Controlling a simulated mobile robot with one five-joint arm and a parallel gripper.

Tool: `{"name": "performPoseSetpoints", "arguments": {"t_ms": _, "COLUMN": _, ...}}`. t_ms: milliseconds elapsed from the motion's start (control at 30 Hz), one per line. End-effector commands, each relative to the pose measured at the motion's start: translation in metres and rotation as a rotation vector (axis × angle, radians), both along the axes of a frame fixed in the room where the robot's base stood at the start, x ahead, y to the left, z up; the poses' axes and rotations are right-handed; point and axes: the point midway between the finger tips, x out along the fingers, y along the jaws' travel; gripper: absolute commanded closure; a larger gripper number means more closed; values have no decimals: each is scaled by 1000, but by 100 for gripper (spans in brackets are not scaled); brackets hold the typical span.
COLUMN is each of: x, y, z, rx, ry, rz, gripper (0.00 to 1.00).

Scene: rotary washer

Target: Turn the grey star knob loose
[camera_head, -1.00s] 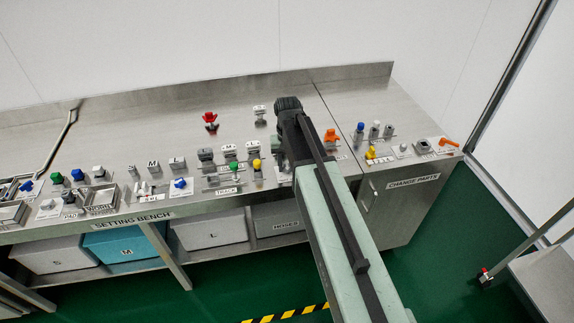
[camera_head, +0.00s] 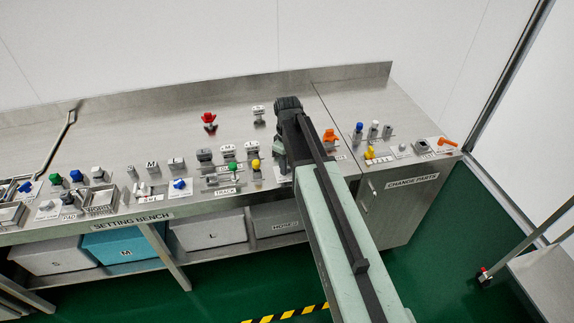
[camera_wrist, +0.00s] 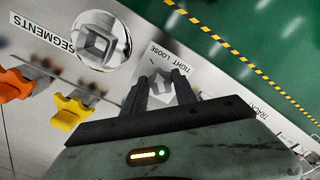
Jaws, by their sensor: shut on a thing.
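In the wrist view my gripper (camera_wrist: 161,83) has its two dark fingers closed around a small light-grey piece (camera_wrist: 160,88), which I take to be the grey star knob. Its star shape is mostly hidden between the fingers. It stands at a white plate (camera_wrist: 173,64) marked TIGHT and LOOSE, with a grey arrow. In the head view my arm hides the knob. The edge of a white plate (camera_head: 283,176) shows just left of the arm.
In the wrist view an orange knob (camera_wrist: 14,86) and a yellow knob (camera_wrist: 70,111) stand left of my gripper. A round metal part (camera_wrist: 103,41) lies by the SEGMENTS label. In the head view a red knob (camera_head: 209,119) stands farther back on the metal bench (camera_head: 130,115).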

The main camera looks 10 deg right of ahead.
Motion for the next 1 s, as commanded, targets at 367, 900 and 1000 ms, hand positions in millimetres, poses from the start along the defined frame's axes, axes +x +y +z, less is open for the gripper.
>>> {"name": "performPoseSetpoints", "arguments": {"t_ms": 367, "x": 0, "y": -1, "z": 0, "rx": 0, "ry": 0, "rz": 151, "gripper": 100}}
{"name": "performPoseSetpoints", "arguments": {"t_ms": 900, "x": 0, "y": -1, "z": 0, "rx": -1, "ry": 1, "rz": 173, "gripper": 100}}
{"name": "performPoseSetpoints", "arguments": {"t_ms": 1000, "x": 0, "y": -1, "z": 0, "rx": -1, "ry": 1, "rz": 173, "gripper": 45}}
